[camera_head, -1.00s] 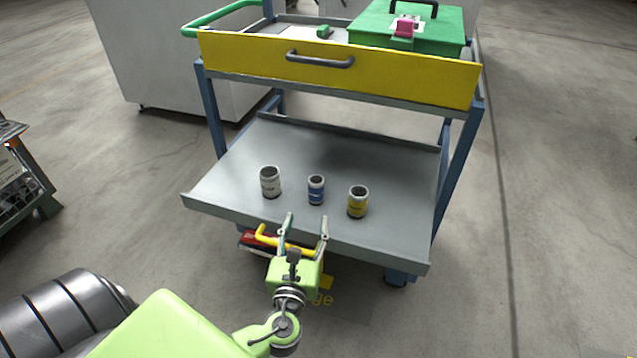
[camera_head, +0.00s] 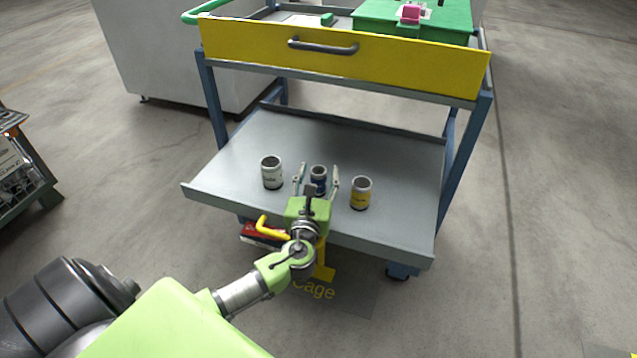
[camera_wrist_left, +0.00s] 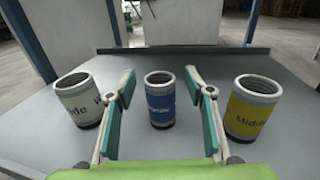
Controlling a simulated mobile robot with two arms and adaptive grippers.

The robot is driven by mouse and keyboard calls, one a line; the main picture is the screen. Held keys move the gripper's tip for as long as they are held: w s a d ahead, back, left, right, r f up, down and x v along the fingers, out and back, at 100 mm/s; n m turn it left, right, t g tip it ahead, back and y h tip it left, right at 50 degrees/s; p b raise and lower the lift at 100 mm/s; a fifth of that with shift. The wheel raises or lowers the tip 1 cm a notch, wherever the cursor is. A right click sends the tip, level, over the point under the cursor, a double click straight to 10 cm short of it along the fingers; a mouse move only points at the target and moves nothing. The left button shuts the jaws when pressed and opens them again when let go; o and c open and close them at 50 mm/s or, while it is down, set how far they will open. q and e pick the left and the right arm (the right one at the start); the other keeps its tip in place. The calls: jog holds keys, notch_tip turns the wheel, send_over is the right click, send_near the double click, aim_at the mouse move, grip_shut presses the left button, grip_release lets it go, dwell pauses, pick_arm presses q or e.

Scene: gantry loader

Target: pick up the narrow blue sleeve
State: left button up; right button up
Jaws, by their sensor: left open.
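The narrow blue sleeve (camera_head: 318,174), a small upright tube with a blue band and grey rim, stands on the cart's lower shelf (camera_head: 390,160). It also shows in the left wrist view (camera_wrist_left: 160,101), centred between and beyond the fingertips. My left gripper (camera_head: 317,175) is open, with one finger to each side of the sleeve's line and its lower part covered in the head view. The fingers do not visibly touch the sleeve. In the left wrist view the gripper (camera_wrist_left: 162,90) shows teal finger pads spread apart. My right gripper is not in view.
A white-banded sleeve (camera_head: 271,172) stands left of the blue one and a yellow-banded sleeve (camera_head: 361,193) right of it, both close to my fingers. A yellow drawer front (camera_head: 400,72) hangs above the shelf. The back of the shelf is clear.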

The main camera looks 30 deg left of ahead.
pick_arm(q)
jog(key=shift+w+a, duration=0.3)
jog(key=shift+w, duration=0.3)
grip_shut()
jog(key=shift+r, duration=0.2)
